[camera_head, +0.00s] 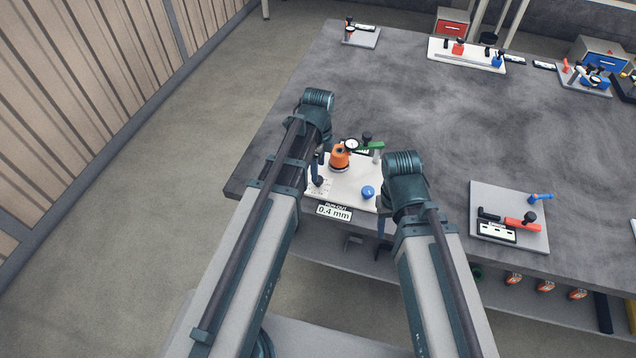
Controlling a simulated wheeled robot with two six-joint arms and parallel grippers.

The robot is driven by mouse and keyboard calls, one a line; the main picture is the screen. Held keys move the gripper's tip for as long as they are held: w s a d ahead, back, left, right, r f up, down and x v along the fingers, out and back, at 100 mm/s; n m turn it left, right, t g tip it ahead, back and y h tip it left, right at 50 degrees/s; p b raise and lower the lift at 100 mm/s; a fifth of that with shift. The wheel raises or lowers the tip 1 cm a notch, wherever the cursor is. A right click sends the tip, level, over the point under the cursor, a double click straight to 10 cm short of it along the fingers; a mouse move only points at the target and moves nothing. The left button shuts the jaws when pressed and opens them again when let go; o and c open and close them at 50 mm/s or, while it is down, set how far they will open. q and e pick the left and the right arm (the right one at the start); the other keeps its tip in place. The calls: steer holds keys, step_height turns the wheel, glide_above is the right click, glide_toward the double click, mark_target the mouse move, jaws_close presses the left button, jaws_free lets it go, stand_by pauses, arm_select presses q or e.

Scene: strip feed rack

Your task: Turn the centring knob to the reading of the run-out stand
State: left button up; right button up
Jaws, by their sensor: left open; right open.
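The run-out stand's white base plate (345,192) lies at the near edge of the grey table. An orange part (339,157) stands on it, with a small round dial (351,144) beside it and a green lever (375,146) behind. A blue knob (368,192) sits at the plate's front right. A sign (334,213) at the front edge reads "0.4 mm". My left gripper (317,180) is over the plate's left side, left of the orange part. My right gripper (382,224) is at the plate's right front corner, right of the blue knob. Both look empty; their fingers are small and partly hidden.
A grey plate (510,235) with a red-handled tool and a blue handle lies to the right. Another small plate (361,40) is at the far left corner. A white tray (467,62) and a blue-fronted box (603,60) stand at the back. The table's middle is clear.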

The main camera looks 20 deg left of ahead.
arm_select(q)
step_height(320, 180, down, 4)
steer(key=b, duration=0.3)
steer(key=shift+f, duration=0.1)
jaws_close()
